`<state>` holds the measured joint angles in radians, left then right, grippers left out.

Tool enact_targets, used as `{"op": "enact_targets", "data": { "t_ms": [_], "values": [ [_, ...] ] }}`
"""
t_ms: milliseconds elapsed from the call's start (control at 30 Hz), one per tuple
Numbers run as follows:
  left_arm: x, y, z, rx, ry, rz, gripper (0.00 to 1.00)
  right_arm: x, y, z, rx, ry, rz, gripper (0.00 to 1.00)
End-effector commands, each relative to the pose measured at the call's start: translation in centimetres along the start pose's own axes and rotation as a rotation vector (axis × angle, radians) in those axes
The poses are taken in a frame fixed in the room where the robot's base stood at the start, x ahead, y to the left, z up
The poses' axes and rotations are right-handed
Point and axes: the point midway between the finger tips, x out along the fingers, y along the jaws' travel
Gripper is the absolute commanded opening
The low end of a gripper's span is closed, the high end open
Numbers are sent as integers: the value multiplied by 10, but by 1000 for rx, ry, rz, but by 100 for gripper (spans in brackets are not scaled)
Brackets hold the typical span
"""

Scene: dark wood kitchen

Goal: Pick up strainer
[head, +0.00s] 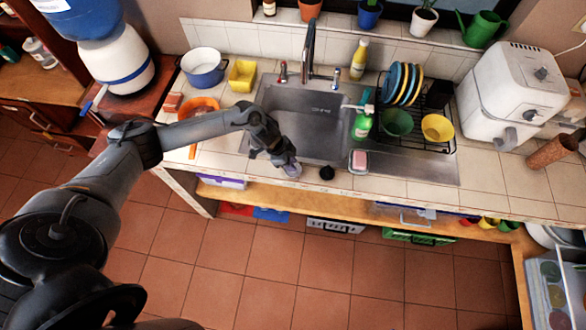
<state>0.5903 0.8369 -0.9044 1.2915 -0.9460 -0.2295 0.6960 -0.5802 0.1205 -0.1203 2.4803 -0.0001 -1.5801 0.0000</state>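An orange round item with a handle (199,105), which looks like the strainer, lies on the tiled counter left of the sink. My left forearm crosses over it and hides its middle. My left gripper (289,166) points down at the front left edge of the sink, to the right of the orange item and apart from it. A small greyish-purple shape shows at its fingertips; I cannot tell whether it is a held object or part of the gripper. My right gripper is not in view.
The steel sink (318,125) has a tall faucet (309,45) behind it. A black round piece (326,172), a pink sponge (360,160) and a green bottle (363,124) are near it. A blue-white pot (204,68) and yellow container (242,76) stand behind the orange item.

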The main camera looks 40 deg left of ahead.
Motion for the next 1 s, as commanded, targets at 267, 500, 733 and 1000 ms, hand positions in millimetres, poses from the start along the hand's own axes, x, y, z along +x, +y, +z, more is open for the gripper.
{"op": "enact_targets", "data": {
  "t_ms": [267,500,733,1000],
  "values": [
    [22,0,0,1,1,-1,23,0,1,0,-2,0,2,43],
    [23,0,0,1,1,0,20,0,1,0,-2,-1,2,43],
    [23,0,0,1,0,0,0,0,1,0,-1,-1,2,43],
    [22,0,0,1,1,0,0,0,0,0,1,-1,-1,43]
  ]
}}
